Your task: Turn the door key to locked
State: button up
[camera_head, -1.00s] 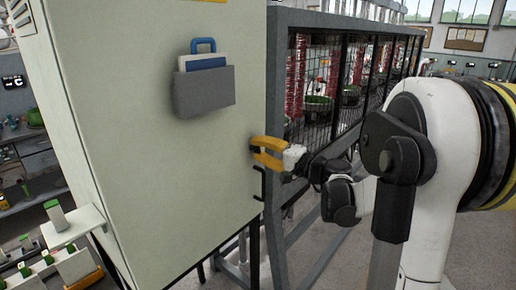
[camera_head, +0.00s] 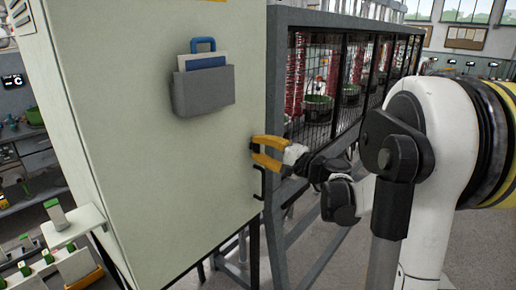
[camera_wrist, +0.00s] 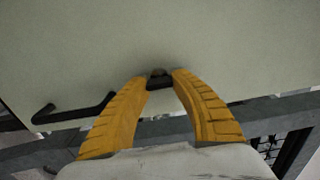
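The cabinet door is a pale grey-green panel (camera_head: 160,150), and it also fills the top of the wrist view (camera_wrist: 60,40). A small dark fitting (camera_wrist: 158,80), apparently the door key, sticks out from the panel between my yellow fingertips in the wrist view. In the head view my fingers hide it. My gripper (camera_head: 253,147) is at the right edge of the panel. In the wrist view my gripper (camera_wrist: 160,84) has one fingertip on each side of the fitting, very near or touching it. I cannot tell if they press on it, nor the key's turn angle.
A black bent handle (camera_head: 260,183) is on the door edge just below my gripper; it also shows in the wrist view (camera_wrist: 75,112). A grey document pocket (camera_head: 204,90) hangs higher on the panel. A grey frame with mesh (camera_head: 320,90) stands close on the right.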

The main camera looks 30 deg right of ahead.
jog(key=o, duration=0.4)
jog(key=shift+s, duration=0.1)
jog(key=v, duration=1.1)
jog(key=shift+s+d, duration=0.15)
jog(key=shift+s, duration=0.25)
